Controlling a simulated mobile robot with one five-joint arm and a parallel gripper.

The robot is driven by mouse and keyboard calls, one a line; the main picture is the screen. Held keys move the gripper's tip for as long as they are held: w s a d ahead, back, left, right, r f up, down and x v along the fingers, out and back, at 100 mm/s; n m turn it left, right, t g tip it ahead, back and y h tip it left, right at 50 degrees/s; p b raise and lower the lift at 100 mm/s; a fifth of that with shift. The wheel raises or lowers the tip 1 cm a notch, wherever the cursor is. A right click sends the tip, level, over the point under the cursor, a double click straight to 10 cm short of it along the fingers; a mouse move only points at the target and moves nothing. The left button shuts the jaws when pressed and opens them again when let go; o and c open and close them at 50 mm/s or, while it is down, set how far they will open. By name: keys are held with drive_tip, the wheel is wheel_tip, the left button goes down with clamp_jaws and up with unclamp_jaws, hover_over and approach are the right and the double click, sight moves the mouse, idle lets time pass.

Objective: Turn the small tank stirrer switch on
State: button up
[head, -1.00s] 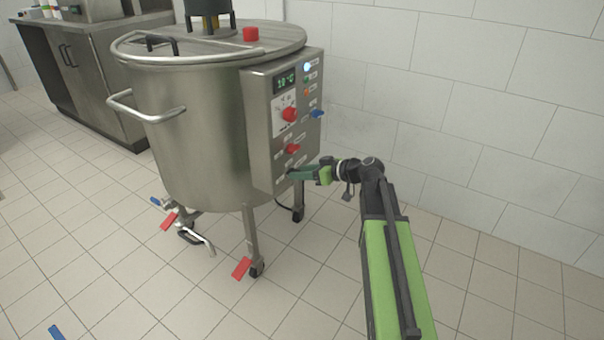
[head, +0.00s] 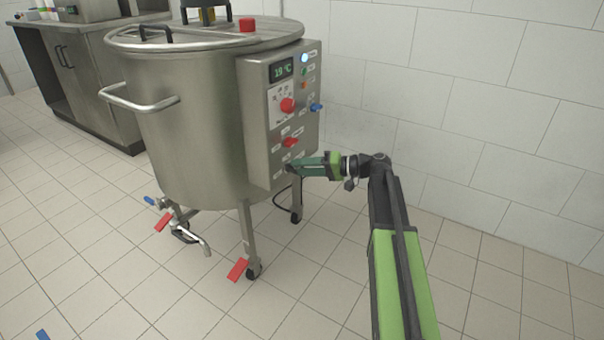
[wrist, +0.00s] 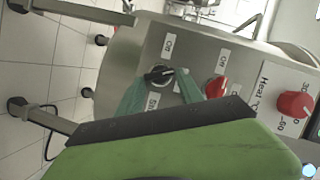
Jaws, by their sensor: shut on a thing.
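The small tank (head: 190,130) is a steel vessel on wheeled legs, with a control panel (head: 258,130) on its right side. The stirrer switch (wrist: 158,74) is a small black rotary knob low on that panel. In the wrist view, one label beside it reads "Off" and another, partly covered, seems to start with "Sti". My gripper (head: 292,168) is at the panel's lower edge. In the wrist view my gripper (wrist: 161,82) has a green finger on each side of the knob, shut on it. A pale mark shows on the knob, pointing right in the wrist view.
Just above the knob is a red switch (head: 290,142), and higher a red heat dial (head: 287,105) below the display (head: 281,70) reading 19 °C.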

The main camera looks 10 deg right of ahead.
drive_tip(key=shift+f+m+y+b, duration=0.25)
drive_tip(key=shift+m+y+b, duration=0.25)
drive_tip(key=shift+m+b, duration=0.65)
drive_tip(key=shift+f+m+y+b, duration=0.25)
drive_tip(key=shift+m+y+b, duration=0.25)
drive_tip(key=shift+m+b, duration=0.6)
drive_tip(key=shift+r, duration=0.1)
drive_tip(key=o, duration=1.4)
drive_tip(key=shift+w, duration=0.1)
drive_tip(key=v, duration=1.7)
drive_tip(key=shift+d, duration=0.25)
